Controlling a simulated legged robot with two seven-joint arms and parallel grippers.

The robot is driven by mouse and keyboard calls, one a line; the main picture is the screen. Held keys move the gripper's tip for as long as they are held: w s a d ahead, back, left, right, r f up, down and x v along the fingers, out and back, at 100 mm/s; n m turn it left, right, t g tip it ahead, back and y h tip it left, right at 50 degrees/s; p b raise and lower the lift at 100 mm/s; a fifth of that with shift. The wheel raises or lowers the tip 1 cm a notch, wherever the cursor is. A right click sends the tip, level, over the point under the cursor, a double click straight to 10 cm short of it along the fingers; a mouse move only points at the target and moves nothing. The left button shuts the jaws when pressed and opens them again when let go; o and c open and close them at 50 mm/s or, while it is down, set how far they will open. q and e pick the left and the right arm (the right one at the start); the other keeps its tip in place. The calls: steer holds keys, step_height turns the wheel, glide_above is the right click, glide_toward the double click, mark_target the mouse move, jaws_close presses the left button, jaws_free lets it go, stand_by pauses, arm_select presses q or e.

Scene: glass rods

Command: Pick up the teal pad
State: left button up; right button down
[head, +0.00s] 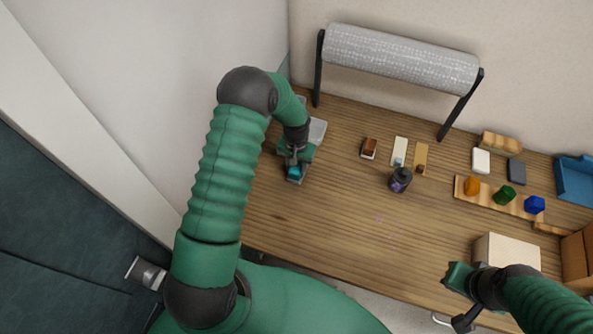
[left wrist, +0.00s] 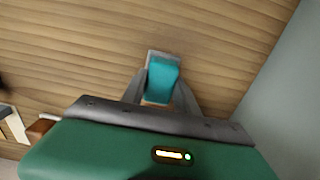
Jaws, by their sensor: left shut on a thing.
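The teal pad (left wrist: 163,80) is a small teal block between the two fingers of my left gripper (left wrist: 160,97) in the left wrist view. A grey edge shows around its far side. In the head view the left gripper (head: 294,172) is at the left part of the wooden table, with the teal pad (head: 294,172) showing at its fingertips. The fingers are shut on the pad. I cannot tell whether the pad touches the table. My right gripper (head: 459,300) is at the lower right by the table's front edge; its jaw opening is unclear.
A grey tray (head: 318,130) lies behind the left gripper. A dark bottle (head: 400,180) stands mid-table near small blocks. A wooden strip (head: 488,204) holds orange, green and blue pieces. A wrapped roll on a stand (head: 400,58) is at the back. The front middle is clear.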

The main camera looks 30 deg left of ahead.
mark_target(297, 168)
arm_select(q)
jaws_close()
steer(key=shift+r+b, duration=0.4)
steer(key=shift+r, duration=0.3)
steer(key=shift+s+d+r+b, duration=0.1)
steer(key=shift+r+b, duration=0.1)
steer(key=shift+r, duration=0.3)
steer(key=shift+s+d+r+b, duration=0.1)
steer(key=shift+r+b, duration=0.1)
steer(key=shift+r, duration=0.25)
steer(key=s+d+r+b, duration=0.1)
steer(key=s+d+b, duration=0.2)
steer(key=s+d, duration=0.7)
steer(key=shift+s+d+r, duration=0.3)
steer(key=shift+s+d, duration=0.05)
steer(key=shift+s, duration=0.25)
